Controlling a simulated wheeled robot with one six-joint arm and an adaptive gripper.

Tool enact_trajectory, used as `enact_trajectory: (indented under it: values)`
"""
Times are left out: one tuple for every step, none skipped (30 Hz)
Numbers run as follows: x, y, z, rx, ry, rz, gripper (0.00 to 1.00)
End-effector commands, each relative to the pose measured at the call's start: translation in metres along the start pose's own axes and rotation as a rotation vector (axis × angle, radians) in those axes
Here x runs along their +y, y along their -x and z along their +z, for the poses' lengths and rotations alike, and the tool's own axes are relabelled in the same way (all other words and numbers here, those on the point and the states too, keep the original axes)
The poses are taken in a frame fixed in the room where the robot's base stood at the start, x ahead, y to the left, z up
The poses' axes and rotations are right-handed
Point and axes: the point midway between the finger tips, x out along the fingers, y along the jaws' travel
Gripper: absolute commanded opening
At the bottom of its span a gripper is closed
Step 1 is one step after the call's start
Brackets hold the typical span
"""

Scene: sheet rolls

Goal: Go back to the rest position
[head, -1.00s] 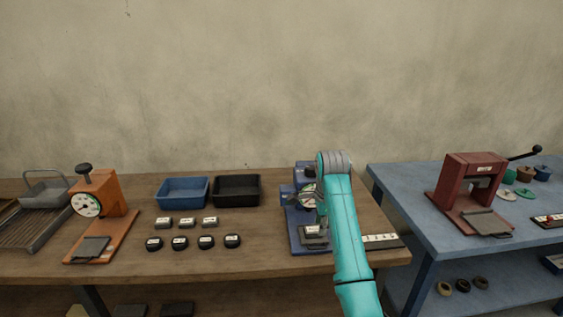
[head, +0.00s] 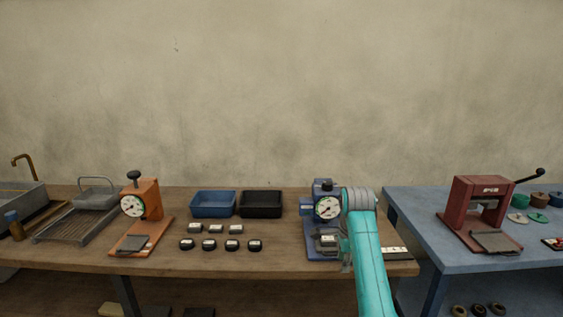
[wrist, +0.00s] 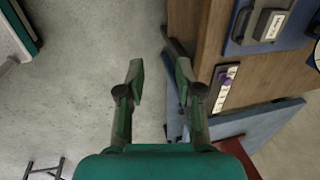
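My arm is turquoise and reaches up in front of the right part of the wooden bench in the head view. My gripper (wrist: 160,80) shows in the wrist view with its two fingers apart and nothing between them, above the grey floor beside the bench edge. In the head view the gripper (head: 346,254) is small, partly hidden by the arm, and close to the front of the blue gauge device (head: 309,225). A grey labelled block (head: 327,241) sits on that device's base, and the block also shows in the wrist view (wrist: 265,24).
The wooden bench (head: 200,263) holds an orange gauge device (head: 146,190), a blue tray (head: 193,205), a black tray (head: 242,206) and several small labelled blocks. A blue table (head: 430,255) with a red press (head: 476,200) stands right. The wrist view shows open floor (wrist: 80,90) left.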

Motion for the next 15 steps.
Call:
enact_trajectory:
  values:
    - [0.003, -0.007, 0.000, 0.000, 0.007, -0.002, 0.35]
    - [0.004, -0.010, 0.000, 0.000, 0.011, -0.005, 0.35]
    - [0.006, -0.014, 0.000, 0.000, 0.016, -0.008, 0.35]
    - [0.007, -0.017, 0.000, 0.000, 0.020, -0.011, 0.35]
    - [0.008, -0.020, 0.000, 0.000, 0.025, -0.015, 0.35]
    - [0.009, -0.024, 0.000, 0.000, 0.031, -0.020, 0.35]
    - [0.011, -0.028, 0.000, 0.000, 0.037, -0.023, 0.35]
    - [0.013, -0.032, 0.000, 0.001, 0.043, -0.026, 0.35]
    - [0.015, -0.037, 0.000, 0.001, 0.050, -0.031, 0.35]
    - [0.017, -0.042, 0.000, 0.001, 0.056, -0.037, 0.35]
    - [0.019, -0.047, 0.000, 0.001, 0.063, -0.041, 0.35]
    - [0.022, -0.053, 0.000, 0.002, 0.074, -0.047, 0.35]
    - [0.025, -0.059, 0.000, 0.002, 0.081, -0.054, 0.35]
    - [0.028, -0.064, 0.000, 0.003, 0.089, -0.058, 0.35]
    - [0.032, -0.072, 0.000, 0.004, 0.102, -0.068, 0.35]
